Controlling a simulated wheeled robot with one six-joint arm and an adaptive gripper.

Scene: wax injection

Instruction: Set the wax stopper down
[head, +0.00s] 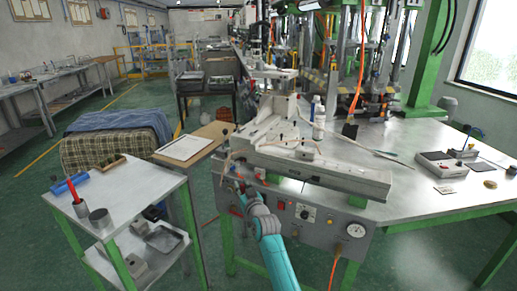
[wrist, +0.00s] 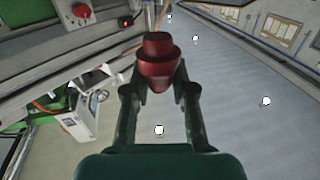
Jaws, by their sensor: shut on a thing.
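The wax stopper (wrist: 158,62) is dark red, with a stepped round top and a tapered lower part. It stands between the fingertips of my gripper (wrist: 160,88) in the wrist view, and the fingers are shut on it. In the head view my gripper (head: 239,187) is small and dark, in front of the front panel of the green-legged machine bench (head: 420,195). I cannot make out the stopper there. In the wrist view the floor shows below the stopper, so it is held in the air.
The bench holds a grey device (head: 443,164) at right.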

